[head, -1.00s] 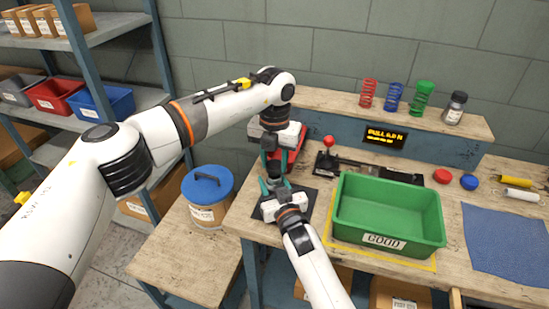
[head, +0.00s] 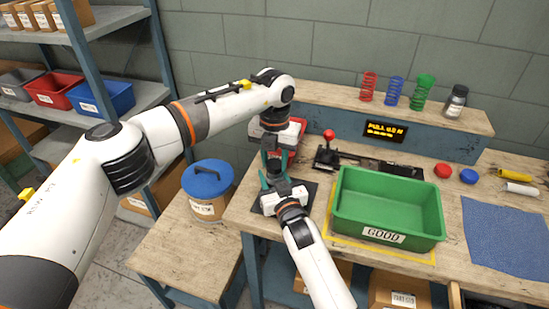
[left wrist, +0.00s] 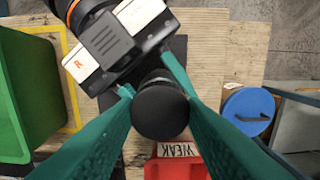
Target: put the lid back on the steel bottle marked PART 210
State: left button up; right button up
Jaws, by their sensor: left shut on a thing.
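In the left wrist view, a round black lid (left wrist: 160,111) sits between the teal fingers of my left gripper (left wrist: 161,122), which is shut on it. A dark cylinder, apparently the steel bottle (left wrist: 155,77), shows just behind the lid. The fingers of my right gripper (left wrist: 148,82) lie on both sides of this bottle and appear shut on it. In the head view, my left gripper (head: 272,172) points down, directly above my right gripper (head: 279,186). The lid and bottle are mostly hidden there. I cannot read a PART 210 mark, nor tell whether the lid is seated.
A green GOOD bin (head: 388,238) stands right of the grippers. A red-handled device (head: 328,150) is behind it. A red WEAK bin (left wrist: 178,168) lies close by. Coil springs (head: 394,92) and a small dark jar (head: 455,103) stand on the back ledge. A blue-lidded drum (head: 208,190) is left.

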pick_arm(q)
jog(key=shift+f, duration=0.6)
